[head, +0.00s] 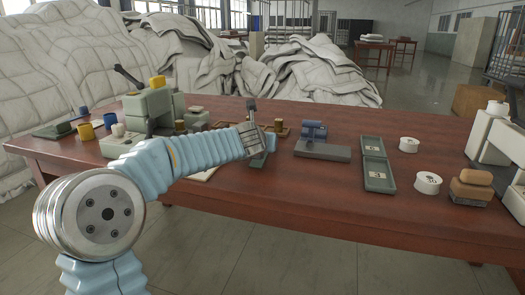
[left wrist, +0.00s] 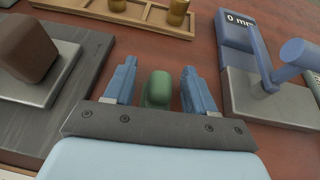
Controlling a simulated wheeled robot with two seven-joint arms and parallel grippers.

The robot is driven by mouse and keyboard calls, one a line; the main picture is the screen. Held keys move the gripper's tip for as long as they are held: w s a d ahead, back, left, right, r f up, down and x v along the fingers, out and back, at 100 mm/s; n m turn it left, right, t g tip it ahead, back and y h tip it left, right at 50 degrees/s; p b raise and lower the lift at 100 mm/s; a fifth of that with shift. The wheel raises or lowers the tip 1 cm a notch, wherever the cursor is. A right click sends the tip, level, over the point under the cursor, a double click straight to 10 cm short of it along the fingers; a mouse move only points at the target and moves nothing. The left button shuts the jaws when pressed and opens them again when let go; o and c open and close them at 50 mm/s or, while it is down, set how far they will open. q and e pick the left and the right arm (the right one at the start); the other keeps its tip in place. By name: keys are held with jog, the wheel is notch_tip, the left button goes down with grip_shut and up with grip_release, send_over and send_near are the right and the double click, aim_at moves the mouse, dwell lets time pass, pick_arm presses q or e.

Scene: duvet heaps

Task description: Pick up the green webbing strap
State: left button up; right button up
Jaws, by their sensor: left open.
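A rounded dark green piece (left wrist: 158,88), which appears to be the green webbing strap, lies between the two blue fingers of my left gripper (left wrist: 159,72) in the left wrist view. The fingers are open, with a narrow gap showing on each side of it. Its lower part is hidden behind the gripper's dark front plate. In the head view my left gripper (head: 264,141) is low over the middle of the table, and the strap cannot be made out there. My right gripper is not in view.
The red-brown table (head: 330,186) carries a blue-and-grey device (head: 322,151) just right of the gripper and an open green case (head: 379,177). A wooden tray with brass pieces (left wrist: 120,14) lies beyond the fingers. A brown block (left wrist: 27,46) on a plate is left.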

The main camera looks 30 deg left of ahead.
pick_arm(q)
grip_shut()
jog(key=shift+r, duration=0.1)
